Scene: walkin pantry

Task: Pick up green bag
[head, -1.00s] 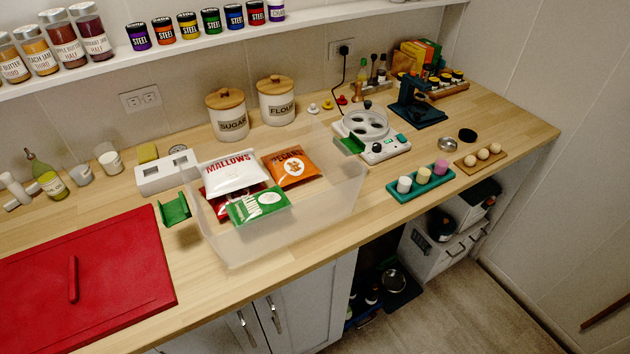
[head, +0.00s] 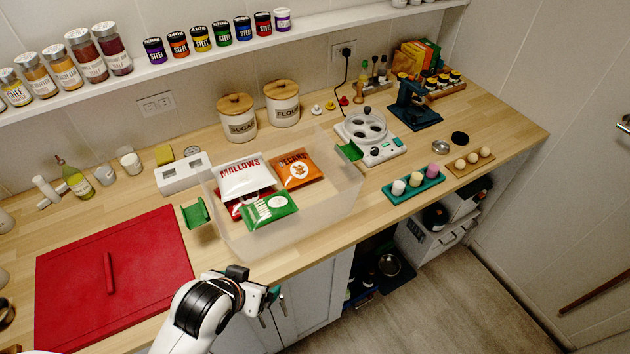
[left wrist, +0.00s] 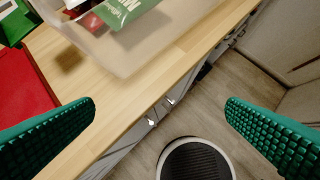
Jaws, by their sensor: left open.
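The green bag (head: 269,210) lies at the front of a clear plastic bin (head: 285,237) on the wooden counter. It leans among a white MALLOWS bag (head: 246,177), an orange bag (head: 297,169) and a red bag mostly hidden below them. In the left wrist view the green bag (left wrist: 126,10) shows at the top edge, inside the bin. My left gripper (left wrist: 160,112) is open and empty, its green pads wide apart, below and in front of the bin, apart from the bag. In the head view my left arm is at the counter's front edge. My right gripper is not in view.
A red board (head: 115,275) lies left of the bin. A white box (head: 183,174) and canisters (head: 237,118) stand behind. A teal tray (head: 413,187) with small cups is to the right. Cabinet doors (head: 316,298) are below the counter edge.

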